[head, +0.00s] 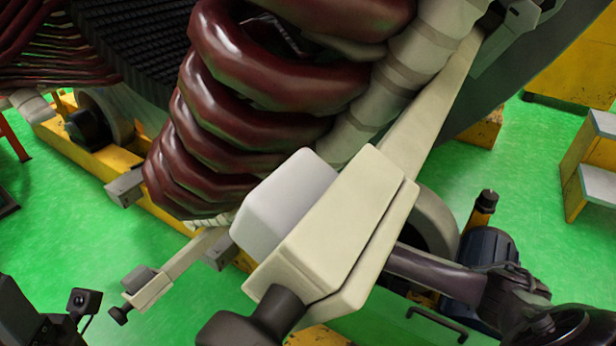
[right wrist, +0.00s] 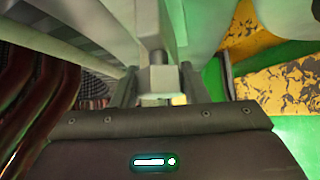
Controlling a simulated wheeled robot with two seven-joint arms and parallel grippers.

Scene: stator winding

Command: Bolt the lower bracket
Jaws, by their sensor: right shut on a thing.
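A large cream bracket (head: 350,225) with a white block (head: 285,203) stands close in the head view, beside the dark red coils (head: 215,120). A dark bolt (head: 280,308) sticks out of its lower end. A second, smaller-looking cream bracket (head: 150,290) with a dark bolt (head: 120,315) is lower and farther left. In the right wrist view my right gripper (right wrist: 158,85) is shut on a grey hex bolt head (right wrist: 158,78), with the shank rising above it. In the head view my right arm passes behind the large bracket, hiding its fingers. My left gripper's fingers do not show.
A yellow base (head: 75,140) with wheels stands under the stator. Green floor (head: 50,235) is open at the left. The coils stand close to my right gripper.

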